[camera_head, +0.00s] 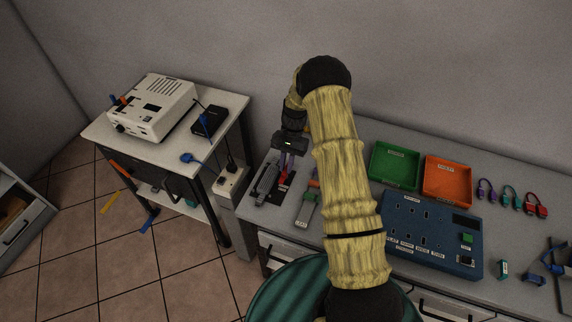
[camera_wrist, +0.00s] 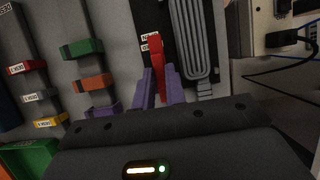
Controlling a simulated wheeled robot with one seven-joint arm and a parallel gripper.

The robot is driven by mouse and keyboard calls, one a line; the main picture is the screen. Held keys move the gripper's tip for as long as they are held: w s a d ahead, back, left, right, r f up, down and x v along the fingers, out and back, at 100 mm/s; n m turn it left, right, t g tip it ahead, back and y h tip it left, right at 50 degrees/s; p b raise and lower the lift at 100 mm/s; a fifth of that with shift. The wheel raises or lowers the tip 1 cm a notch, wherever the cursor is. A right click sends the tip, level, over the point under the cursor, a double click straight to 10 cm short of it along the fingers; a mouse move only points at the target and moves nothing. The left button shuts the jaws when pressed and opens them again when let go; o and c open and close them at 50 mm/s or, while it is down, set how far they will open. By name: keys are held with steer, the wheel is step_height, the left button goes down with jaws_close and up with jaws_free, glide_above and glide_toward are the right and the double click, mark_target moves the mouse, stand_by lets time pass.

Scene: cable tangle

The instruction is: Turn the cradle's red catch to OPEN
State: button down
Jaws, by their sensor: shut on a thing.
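The red catch (camera_wrist: 157,58) is a narrow lever on the cradle's black plate (camera_wrist: 179,62), beside small white labels (camera_wrist: 149,41) too small to read surely. In the wrist view it points up the picture, its lower end between my gripper's purple fingers. My gripper (camera_wrist: 159,86) is shut on it. A grey ribbed part (camera_wrist: 192,40) of the cradle lies just right of the catch. In the head view my gripper (camera_head: 286,160) reaches down over the black plate (camera_head: 279,197) at the bench's left end; the catch shows there only as a small red spot.
Left of the cradle in the wrist view are grey strips with green (camera_wrist: 81,49), orange (camera_wrist: 93,83) and purple (camera_wrist: 103,109) clips. A green tray (camera_head: 372,178), an orange tray (camera_head: 427,190) and a blue panel (camera_head: 400,247) stand right. A power strip (camera_head: 231,181) is left.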

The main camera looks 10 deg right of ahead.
steer(key=shift+w+r, duration=0.1)
steer(key=shift+w, duration=0.1)
steer(key=c, duration=1.4)
jaws_free()
steer(key=shift+c, duration=0.2)
steer(key=shift+s, duration=0.1)
steer(key=b+v, duration=0.2)
steer(key=v, duration=1.5)
steer(key=shift+r+b, duration=0.2)
steer(key=shift+b, duration=0.15)
steer(key=shift+s, duration=0.1)
